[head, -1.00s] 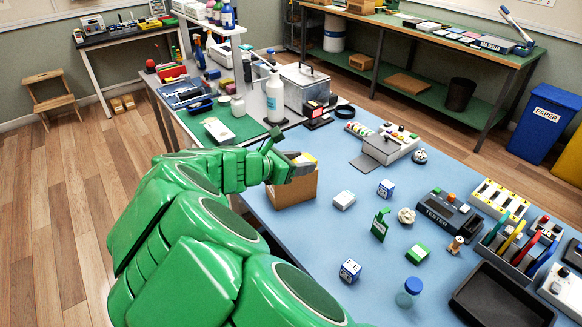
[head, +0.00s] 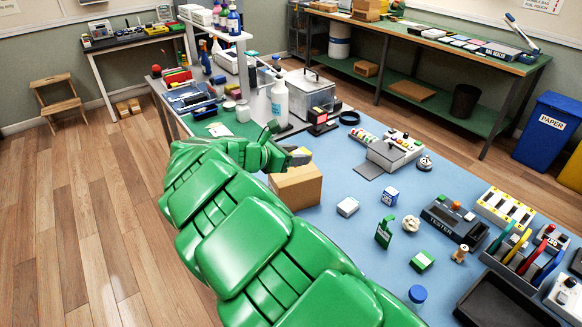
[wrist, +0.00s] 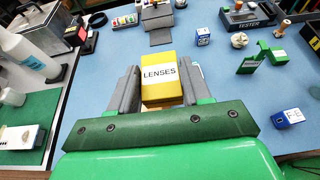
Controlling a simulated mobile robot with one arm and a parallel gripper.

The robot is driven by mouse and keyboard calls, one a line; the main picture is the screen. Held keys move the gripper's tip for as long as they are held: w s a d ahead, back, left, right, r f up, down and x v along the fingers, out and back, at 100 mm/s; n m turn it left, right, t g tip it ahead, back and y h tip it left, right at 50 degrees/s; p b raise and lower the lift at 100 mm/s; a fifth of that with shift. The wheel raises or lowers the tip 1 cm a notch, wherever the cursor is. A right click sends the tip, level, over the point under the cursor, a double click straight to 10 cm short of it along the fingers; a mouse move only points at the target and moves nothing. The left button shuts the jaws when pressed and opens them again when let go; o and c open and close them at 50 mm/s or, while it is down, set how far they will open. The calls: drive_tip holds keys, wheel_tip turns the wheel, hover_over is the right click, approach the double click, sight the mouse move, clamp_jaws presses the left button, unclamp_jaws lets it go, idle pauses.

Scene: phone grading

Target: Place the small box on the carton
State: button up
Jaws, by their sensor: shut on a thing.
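A small yellow box with a white label reading LENSES (wrist: 160,74) sits between the two grey fingers of my gripper (wrist: 158,82) in the wrist view. My gripper (head: 297,156) is shut on it. In the head view the brown carton (head: 297,188) stands upright on the blue table's near left edge. My gripper is right over the carton's top. The yellow box is mostly hidden by my gripper there, and I cannot tell whether it touches the carton.
A spray bottle (head: 279,100) and a clear bin (head: 311,95) stand behind. The tester (head: 455,218) is farther right.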

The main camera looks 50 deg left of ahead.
drive_tip(key=shift+w+a+f, duration=0.2)
drive_tip(key=shift+a, duration=0.2)
drive_tip(key=shift+w+a+f, duration=0.15)
drive_tip(key=shift+a, duration=0.2)
hover_over(291, 174)
drive_tip(key=d, duration=0.2)
drive_tip(key=f, duration=0.2)
drive_tip(key=s+f, duration=0.1)
drive_tip(key=f, duration=0.1)
drive_tip(key=shift+a, duration=0.15)
drive_tip(key=shift+w+a+f, duration=0.3)
drive_tip(key=shift+a+f, duration=0.35)
drive_tip(key=shift+w+a+f, duration=0.2)
drive_tip(key=shift+a+f, duration=0.05)
drive_tip(key=shift+f, duration=1.65)
drive_tip(key=shift+f, duration=0.1)
drive_tip(key=o, duration=1)
drive_tip(key=shift+o, duration=0.2)
